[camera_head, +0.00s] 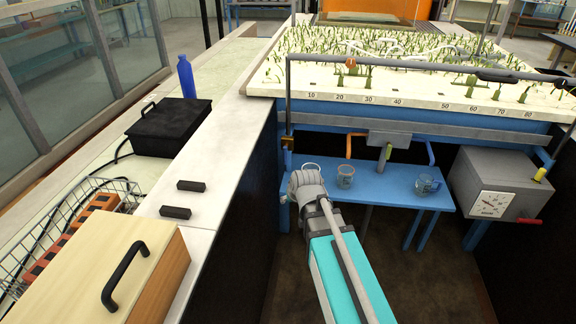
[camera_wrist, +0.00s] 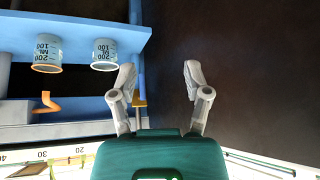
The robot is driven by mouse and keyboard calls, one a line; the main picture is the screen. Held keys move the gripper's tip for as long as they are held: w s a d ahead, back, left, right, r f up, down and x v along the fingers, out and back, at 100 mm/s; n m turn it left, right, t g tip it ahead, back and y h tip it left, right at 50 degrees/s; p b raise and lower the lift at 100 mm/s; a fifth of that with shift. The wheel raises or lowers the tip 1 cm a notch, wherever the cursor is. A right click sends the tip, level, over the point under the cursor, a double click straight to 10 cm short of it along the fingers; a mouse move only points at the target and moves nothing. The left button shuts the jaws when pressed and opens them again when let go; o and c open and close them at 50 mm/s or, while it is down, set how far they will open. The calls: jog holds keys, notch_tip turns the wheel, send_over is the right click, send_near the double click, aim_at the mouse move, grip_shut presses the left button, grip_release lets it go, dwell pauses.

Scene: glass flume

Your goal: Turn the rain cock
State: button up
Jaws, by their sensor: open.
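A grey pipe runs down at the left front corner of the planted bed. A small brass fitting (camera_head: 288,144) on it looks like the rain cock. In the wrist view a brass piece (camera_wrist: 139,101) shows beside the left finger, partly hidden by it; I cannot tell whether they touch. My gripper (camera_head: 303,178) is just below and to the right of the fitting in the head view. In the wrist view my gripper (camera_wrist: 159,74) is open, with nothing seen between its fingers.
A blue bench (camera_head: 390,197) carries two glass beakers (camera_head: 345,175) (camera_head: 427,185). An orange hook-shaped part (camera_head: 350,143) is above it. A grey box with a dial (camera_head: 492,204) stands at right. A dark wall (camera_head: 250,200) is close on the left.

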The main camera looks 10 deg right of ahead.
jog(key=w+a+f+t+b, duration=0.1)
jog(key=w+f+t+b, duration=0.4)
jog(key=w+b, duration=0.5)
jog(key=m+t+h+b, duration=0.2)
jog(key=t+h+b, duration=0.2)
jog(key=t+b, duration=1.2)
send_near(286, 155)
jog(key=s+a+r+g+b, duration=0.1)
jog(key=s+r+g+b, duration=0.1)
jog(key=s+g+b, duration=0.3)
jog(key=shift+s+r+m, duration=0.1)
jog(key=shift+m, duration=0.2)
jog(key=shift+r, duration=0.1)
jog(key=p+x, duration=0.5)
jog(key=x, duration=0.8)
jog(key=shift+w+p, duration=0.3)
jog(key=shift+w, duration=0.1)
